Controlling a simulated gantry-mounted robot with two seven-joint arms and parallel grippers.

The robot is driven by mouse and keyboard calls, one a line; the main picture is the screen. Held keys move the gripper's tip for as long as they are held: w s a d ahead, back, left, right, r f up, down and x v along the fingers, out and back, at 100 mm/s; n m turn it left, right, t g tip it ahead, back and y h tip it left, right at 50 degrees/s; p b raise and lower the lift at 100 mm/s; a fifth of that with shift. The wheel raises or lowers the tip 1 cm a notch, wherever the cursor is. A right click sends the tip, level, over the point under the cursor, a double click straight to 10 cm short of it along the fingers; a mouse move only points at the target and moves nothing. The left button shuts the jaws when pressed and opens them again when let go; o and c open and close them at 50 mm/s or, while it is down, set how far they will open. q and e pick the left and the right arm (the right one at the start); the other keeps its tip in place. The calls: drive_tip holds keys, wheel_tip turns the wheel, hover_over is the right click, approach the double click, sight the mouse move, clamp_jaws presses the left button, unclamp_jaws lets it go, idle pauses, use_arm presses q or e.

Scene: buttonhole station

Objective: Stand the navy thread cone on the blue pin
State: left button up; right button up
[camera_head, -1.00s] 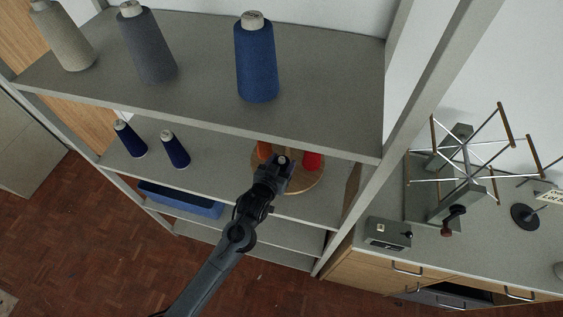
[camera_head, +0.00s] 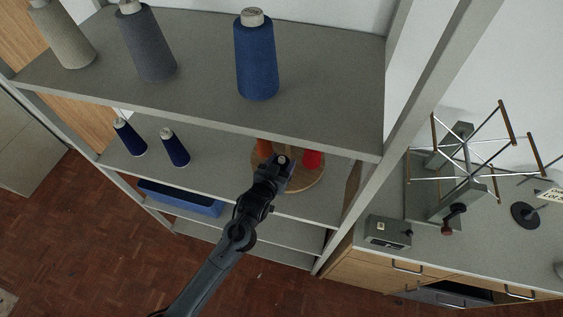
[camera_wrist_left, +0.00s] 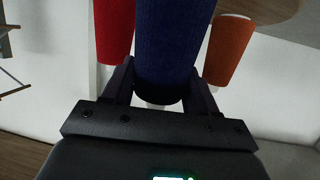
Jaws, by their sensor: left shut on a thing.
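My left gripper (camera_head: 278,168) reaches from the front to the round wooden stand (camera_head: 309,183) on the middle shelf. In the left wrist view the navy thread cone (camera_wrist_left: 172,40) stands between its two fingers (camera_wrist_left: 163,88), which are shut on it. A pale tip shows beyond the yarn. In the head view the gripper covers most of this cone; its pale top (camera_head: 283,159) shows. A red cone (camera_head: 312,159) and an orange cone (camera_head: 263,148) stand on the stand on either side. I cannot see the blue pin. My right gripper is not in view.
Two small navy cones (camera_head: 129,138) (camera_head: 174,148) stand left on the same shelf. The upper shelf (camera_head: 205,60) overhangs, with large beige, grey and blue cones. A shelf post (camera_head: 398,120) rises at the right, beside a counter with a yarn winder (camera_head: 465,165).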

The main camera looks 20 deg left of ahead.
use_arm(q)
drive_tip(key=o, duration=1.2)
drive_tip(key=shift+s, duration=0.1)
drive_tip(key=v, duration=1)
drive_tip(key=shift+s, duration=0.3)
drive_tip(key=s+a+f+m+g, duration=0.1)
drive_tip(key=s+a+f+g, duration=0.3)
drive_tip(key=s, duration=0.7)
drive_tip(key=s+f+m+g, duration=0.1)
drive_tip(key=s+g, duration=0.6)
drive_tip(key=s, duration=0.4)
wheel_tip(320, 180, up, 15)
drive_tip(key=p, duration=1.5)
drive_tip(key=shift+r+p, duration=0.2)
drive_tip(key=shift+p, duration=0.15)
